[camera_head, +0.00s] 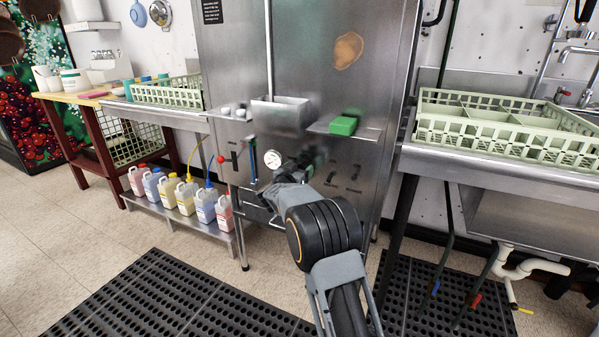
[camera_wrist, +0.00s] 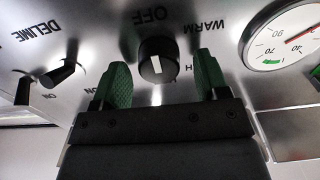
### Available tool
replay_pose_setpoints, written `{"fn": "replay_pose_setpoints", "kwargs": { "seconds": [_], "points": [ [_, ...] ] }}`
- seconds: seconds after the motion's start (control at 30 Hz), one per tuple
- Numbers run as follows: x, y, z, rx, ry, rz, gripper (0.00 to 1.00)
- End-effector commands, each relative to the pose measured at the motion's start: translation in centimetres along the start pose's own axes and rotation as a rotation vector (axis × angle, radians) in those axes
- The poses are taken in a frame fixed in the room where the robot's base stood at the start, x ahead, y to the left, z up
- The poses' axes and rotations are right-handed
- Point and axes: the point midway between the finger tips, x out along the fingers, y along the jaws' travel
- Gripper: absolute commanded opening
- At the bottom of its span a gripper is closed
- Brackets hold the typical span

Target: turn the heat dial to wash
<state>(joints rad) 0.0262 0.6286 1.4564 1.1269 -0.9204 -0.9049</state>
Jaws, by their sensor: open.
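The heat dial (camera_wrist: 157,62) is a round black knob with a white mark on a steel panel. The wrist view shows the panel upside down. OFF is printed above the dial and WARM to its upper right. An H at the lower right shows beside the right finger; the rest of that word is hidden. My gripper (camera_wrist: 161,78) is open, with its green-padded fingers on either side of the dial and gaps between pads and knob. I cannot tell how deep the fingers reach. In the head view my wrist hides the dial.
A round gauge (camera_wrist: 292,35) is close on the right, and a black DELIME lever (camera_wrist: 64,74) on the left. In the head view, a ledge with a green block (camera_head: 343,126) juts out above my arm. Several jugs (camera_head: 185,197) stand on a low shelf at left.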

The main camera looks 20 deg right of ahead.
Motion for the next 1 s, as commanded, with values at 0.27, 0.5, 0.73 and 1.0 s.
{"fn": "replay_pose_setpoints", "kwargs": {
  "seconds": [0.27,0.5,0.73,1.0],
  "points": [
    [0.49,0.05,-0.04,0.0,0.0,0.0,0.68],
    [0.48,0.06,-0.04,0.0,0.0,0.001,0.56],
    [0.46,0.05,-0.04,0.0,0.0,0.0,0.34],
    [0.45,0.05,-0.03,0.005,0.0,0.001,0.2]
  ]
}}
